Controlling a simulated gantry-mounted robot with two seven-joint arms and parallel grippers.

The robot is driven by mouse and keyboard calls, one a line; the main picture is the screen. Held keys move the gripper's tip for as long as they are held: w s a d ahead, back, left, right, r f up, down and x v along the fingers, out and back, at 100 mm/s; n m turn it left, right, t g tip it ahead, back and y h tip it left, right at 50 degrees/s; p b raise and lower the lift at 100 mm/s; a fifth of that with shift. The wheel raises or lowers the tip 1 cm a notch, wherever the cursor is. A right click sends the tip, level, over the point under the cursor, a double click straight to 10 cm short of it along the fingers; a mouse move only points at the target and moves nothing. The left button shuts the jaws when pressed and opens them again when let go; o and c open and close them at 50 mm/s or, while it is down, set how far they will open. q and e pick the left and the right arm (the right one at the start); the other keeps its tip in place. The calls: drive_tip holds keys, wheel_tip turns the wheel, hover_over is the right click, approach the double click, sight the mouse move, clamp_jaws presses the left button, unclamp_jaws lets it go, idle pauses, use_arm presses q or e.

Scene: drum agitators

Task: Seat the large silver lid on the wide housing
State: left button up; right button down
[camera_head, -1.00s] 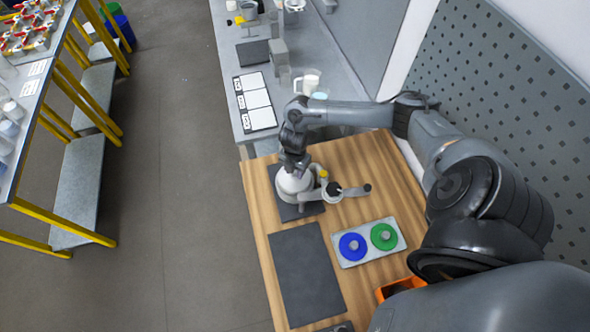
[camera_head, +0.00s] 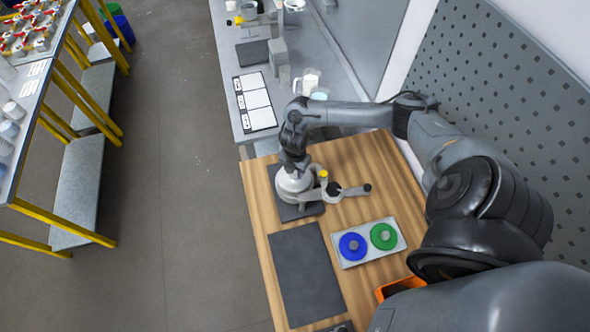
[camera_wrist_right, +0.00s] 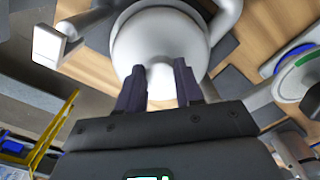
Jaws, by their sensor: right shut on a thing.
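My right gripper (camera_head: 294,168) points down over a pale silver-white round body (camera_head: 293,187) at the back left of the wooden table. In the right wrist view, both dark fingers (camera_wrist_right: 160,78) are closed about a pale part at the middle of the round silver top (camera_wrist_right: 160,35), which I take for the large silver lid. The wide housing seems to be under it, and I cannot make out the seam between lid and housing or whether they touch. A grey arm with a dark knob (camera_head: 334,189) reaches to the right from the body. My left gripper is not in view.
The body stands on a dark mat (camera_head: 313,209). A larger empty dark mat (camera_head: 307,273) lies in front. A pale tray (camera_head: 347,263) holds a blue disc (camera_head: 352,246) and a green disc (camera_head: 383,236). An orange bin (camera_head: 383,293) is at the right edge.

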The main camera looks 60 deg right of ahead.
drive_tip(key=shift+w+f, duration=0.1)
drive_tip(key=shift+f, duration=0.25)
drive_tip(key=shift+f, duration=0.15)
idle(0.8)
idle(0.8)
drive_tip(key=c, duration=0.7)
unclamp_jaws()
drive_tip(key=shift+o, duration=0.2)
